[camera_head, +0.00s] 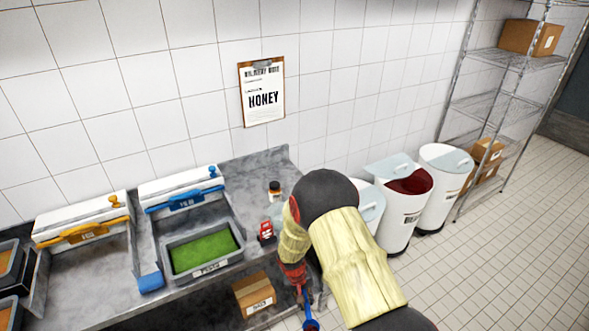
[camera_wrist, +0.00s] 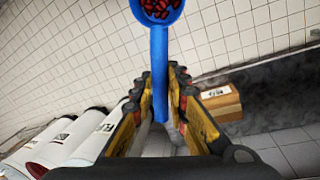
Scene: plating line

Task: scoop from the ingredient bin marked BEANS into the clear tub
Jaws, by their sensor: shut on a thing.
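My gripper (camera_wrist: 160,82) is shut on the handle of a blue scoop (camera_wrist: 159,45). The scoop's bowl holds red beans (camera_wrist: 160,6) in the wrist view, where its far edge is cut off. In the head view the scoop (camera_head: 310,323) hangs in front of the counter at the bottom edge. A white ingredient bin (camera_head: 398,225) with red contents stands open on the floor to the right; its label is too small to read surely. A pale, see-through shape on the counter beside my arm may be the clear tub, mostly hidden.
A grey tray of green stuff (camera_head: 204,272) and white lidded boxes with blue (camera_head: 180,186) and orange handles stand on the counter. A cardboard box (camera_head: 254,294) sits below its front edge. Another white bin (camera_head: 442,190) and wire shelving (camera_head: 500,100) stand at right. The right floor is clear.

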